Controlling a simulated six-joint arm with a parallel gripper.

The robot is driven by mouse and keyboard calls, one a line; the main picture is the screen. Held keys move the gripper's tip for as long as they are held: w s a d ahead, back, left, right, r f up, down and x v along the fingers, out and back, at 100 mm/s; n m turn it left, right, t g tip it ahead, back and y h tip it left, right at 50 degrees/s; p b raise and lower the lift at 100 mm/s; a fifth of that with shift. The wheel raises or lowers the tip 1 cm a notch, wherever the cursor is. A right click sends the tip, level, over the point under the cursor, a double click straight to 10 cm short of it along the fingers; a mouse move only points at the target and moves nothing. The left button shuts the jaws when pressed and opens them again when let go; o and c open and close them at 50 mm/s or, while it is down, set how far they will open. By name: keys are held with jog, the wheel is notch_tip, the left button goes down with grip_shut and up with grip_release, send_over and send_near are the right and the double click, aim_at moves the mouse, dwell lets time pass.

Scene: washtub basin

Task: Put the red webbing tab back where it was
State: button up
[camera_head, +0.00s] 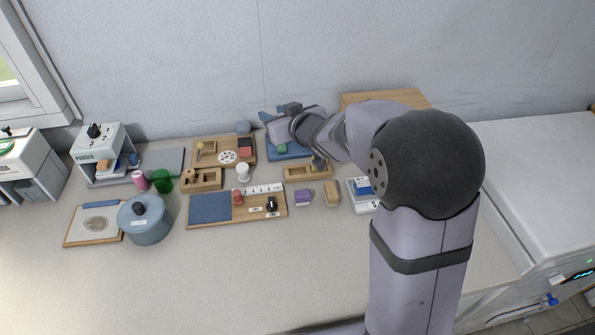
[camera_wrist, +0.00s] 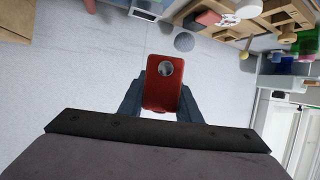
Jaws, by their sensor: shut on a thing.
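The red webbing tab (camera_wrist: 162,95) shows in the wrist view as a rounded red piece with a round metallic eyelet near its far end. My gripper (camera_head: 266,116) is shut on it, with a dark blue finger on either side. In the head view my gripper is above the back of the counter, near the wall, over a blue mat (camera_head: 288,153) with a green piece (camera_head: 281,148) on it. I cannot make out the tab in the head view. The frames do not show where the tab was before.
A wooden board with a red and dark block (camera_head: 245,147) lies left of the gripper. A grey ball (camera_head: 242,127) is behind it. A blue lidded pot (camera_head: 145,219), a wooden board with a blue pad (camera_head: 210,207) and small blocks stand nearer. The front counter is clear.

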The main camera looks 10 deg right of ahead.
jog(key=shift+s+d+f+n+g+y+p, duration=0.1)
jog(key=shift+s+d+n+g+y+p, duration=0.25)
jog(key=shift+s+n+g+y+p, duration=0.35)
jog(key=shift+s+d+f+n+g+y+p, duration=0.1)
jog(key=shift+s+d+n+g+y+p, duration=0.25)
jog(key=shift+n+y, duration=0.6)
jog(key=shift+s+d+f+n+g+y+p, duration=0.1)
jog(key=shift+s+d+n+g+y+p, duration=0.25)
jog(key=shift+n+g+y+p, duration=0.4)
jog(key=shift+a+f, duration=0.1)
jog(key=shift+f, duration=4.85)
jog(key=shift+f, duration=0.1)
jog(key=shift+f, duration=0.35)
jog(key=shift+f, duration=0.1)
jog(key=o, duration=1.1)
